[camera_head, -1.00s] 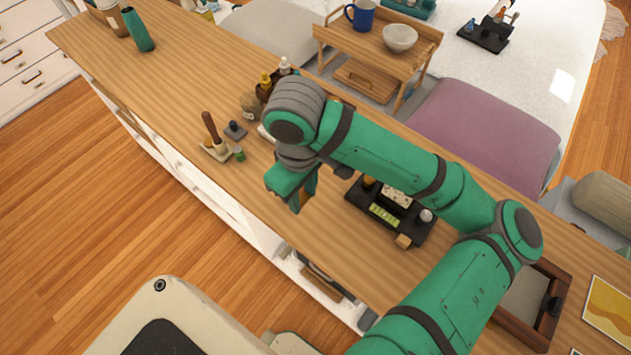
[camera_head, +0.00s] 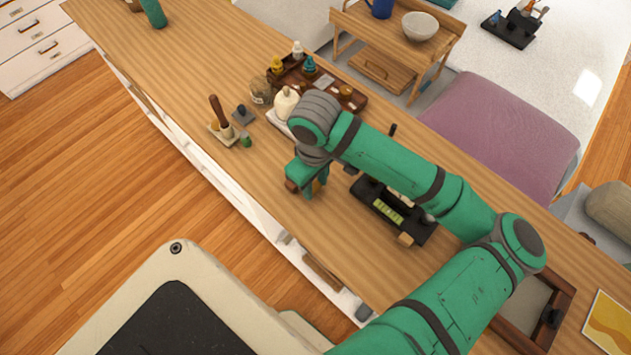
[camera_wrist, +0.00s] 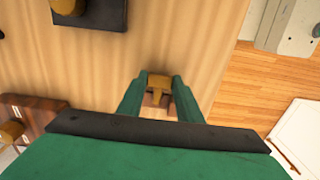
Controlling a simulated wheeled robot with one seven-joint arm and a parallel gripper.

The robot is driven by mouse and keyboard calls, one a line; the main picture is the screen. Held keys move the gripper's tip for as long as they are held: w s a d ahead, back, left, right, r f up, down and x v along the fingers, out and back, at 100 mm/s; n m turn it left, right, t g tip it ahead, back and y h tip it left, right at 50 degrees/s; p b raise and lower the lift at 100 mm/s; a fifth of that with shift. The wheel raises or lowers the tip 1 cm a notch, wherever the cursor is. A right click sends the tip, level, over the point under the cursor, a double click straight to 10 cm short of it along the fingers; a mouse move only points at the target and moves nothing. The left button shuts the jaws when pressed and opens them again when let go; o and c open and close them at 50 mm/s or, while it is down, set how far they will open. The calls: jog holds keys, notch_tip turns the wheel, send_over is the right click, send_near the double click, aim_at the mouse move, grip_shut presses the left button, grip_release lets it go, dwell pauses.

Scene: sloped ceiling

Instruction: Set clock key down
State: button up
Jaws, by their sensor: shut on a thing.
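The brass-coloured clock key (camera_wrist: 158,82) is between the two fingers of my gripper (camera_wrist: 157,90) in the wrist view. My gripper is shut on it. In the head view my gripper (camera_head: 314,190) points down over the wooden counter (camera_head: 262,202), left of the black tray, and a small brassy bit of the key (camera_head: 316,186) shows between the fingers. I cannot tell whether the key touches the counter. Its lower part is hidden.
The black tray (camera_head: 372,217) with a green-yellow strip stands close right of my gripper. A wooden-handled tool (camera_head: 218,112) and small pieces stand to the left. A brown rack (camera_head: 351,99) with bottles is behind. Bare counter lies in front and left of the gripper.

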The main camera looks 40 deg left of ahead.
aim_at(315, 187)
jog(key=shift+f, duration=0.3)
jog(key=o, duration=1)
jog(key=shift+o, duration=0.2)
jog(key=shift+r, duration=0.1)
notch_tip(315, 187, up, 12)
jog(key=shift+r, duration=0.25)
